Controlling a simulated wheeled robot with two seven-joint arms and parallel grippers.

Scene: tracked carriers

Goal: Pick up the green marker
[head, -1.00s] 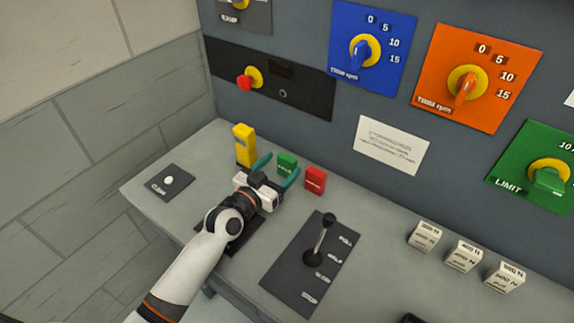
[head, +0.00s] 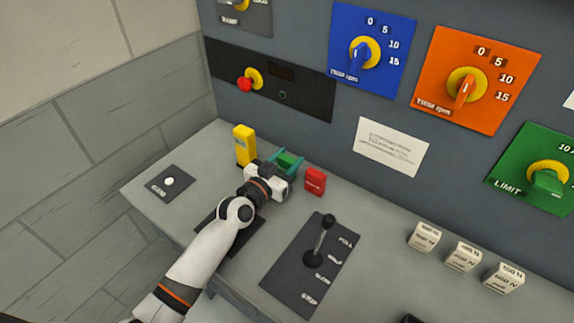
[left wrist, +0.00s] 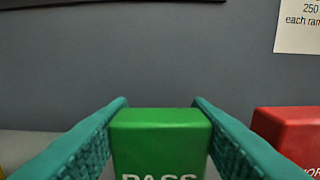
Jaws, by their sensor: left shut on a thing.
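The green marker (head: 287,159) stands on the grey console top, between a yellow block and a red marker. In the left wrist view the green marker (left wrist: 161,138) shows its lettering "PASS", partly cut off at the bottom edge. My left gripper (head: 286,163) is around it, and its teal fingers are shut on its two sides. In the left wrist view my left gripper (left wrist: 160,130) has a finger against each side of the marker. The marker's lower part is hidden in the head view. My right gripper is not in view.
The yellow block (head: 244,146) stands close on the left and the red marker (head: 315,181) close on the right. A lever (head: 325,236) rises from a dark plate nearer the front. Several white blocks stand to the right. The panel wall is behind.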

